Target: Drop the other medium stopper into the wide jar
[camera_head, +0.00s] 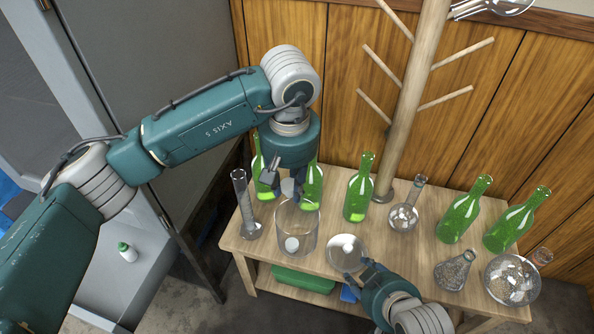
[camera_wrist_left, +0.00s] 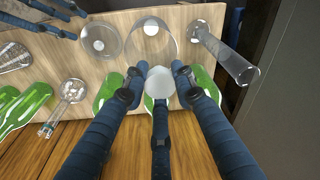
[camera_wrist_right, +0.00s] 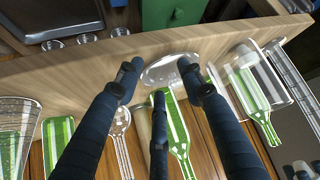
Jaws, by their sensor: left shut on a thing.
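My left gripper (camera_head: 286,197) is shut on a white stopper (camera_wrist_left: 158,82), which shows between its fingers in the left wrist view. It holds the stopper over the mouth of the wide jar (camera_head: 312,238), a clear glass jar on the wooden table. Another white stopper (camera_head: 292,244) lies at the bottom of the jar. My right gripper (camera_head: 365,275) is low at the table's front edge, beside a shallow round glass dish (camera_head: 347,251). In the right wrist view its fingers (camera_wrist_right: 160,68) are apart with nothing seen between them.
A glass cylinder (camera_head: 244,205) stands left of the jar. Green bottles (camera_head: 358,187) stand behind and to the right. A wooden rack post (camera_head: 405,110) rises at the back. Round flasks (camera_head: 511,280) and a conical flask (camera_head: 454,270) fill the right side.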

